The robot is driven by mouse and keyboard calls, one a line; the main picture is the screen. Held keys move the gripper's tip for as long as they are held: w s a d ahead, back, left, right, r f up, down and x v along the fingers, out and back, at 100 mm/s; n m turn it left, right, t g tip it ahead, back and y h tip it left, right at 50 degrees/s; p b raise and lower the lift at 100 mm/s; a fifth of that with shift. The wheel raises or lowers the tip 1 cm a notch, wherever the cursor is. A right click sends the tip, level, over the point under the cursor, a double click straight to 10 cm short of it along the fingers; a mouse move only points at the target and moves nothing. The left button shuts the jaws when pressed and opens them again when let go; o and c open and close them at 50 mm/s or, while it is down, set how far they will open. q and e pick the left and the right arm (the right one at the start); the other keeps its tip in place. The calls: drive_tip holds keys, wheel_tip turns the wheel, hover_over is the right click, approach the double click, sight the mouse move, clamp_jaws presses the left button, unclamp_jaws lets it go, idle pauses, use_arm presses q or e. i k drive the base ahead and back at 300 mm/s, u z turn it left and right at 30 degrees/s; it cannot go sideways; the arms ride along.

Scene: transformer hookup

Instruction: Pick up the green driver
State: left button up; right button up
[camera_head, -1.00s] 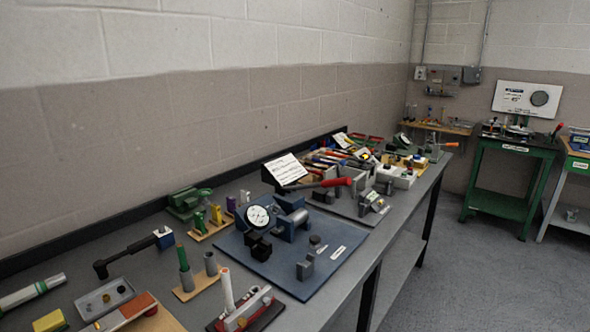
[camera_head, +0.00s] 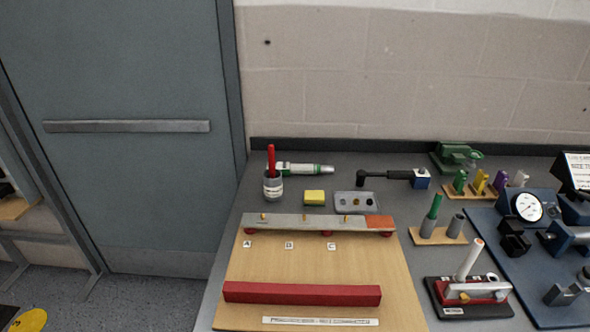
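A green upright handle (camera_head: 435,206), which looks like the green driver, stands in a grey holder on a small wooden stand (camera_head: 451,239) right of the middle. An empty-looking grey holder (camera_head: 455,226) stands beside it on the same stand. A smaller green piece (camera_head: 460,181) stands in a rack behind, beside yellow and purple ones. Neither of my grippers is in view.
A wooden board (camera_head: 330,275) with a grey bar and a red bar (camera_head: 301,293) fills the front left. A red-based fixture (camera_head: 470,291) stands in front of the stand. A blue plate with a dial gauge (camera_head: 527,207) lies right. A door (camera_head: 130,90) is left of the bench.

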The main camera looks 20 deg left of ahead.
sight(290, 168)
drive_tip(key=k, duration=1.65)
drive_tip(key=u, duration=1.65)
drive_tip(key=i, duration=3.35)
drive_tip(key=z, duration=3.6)
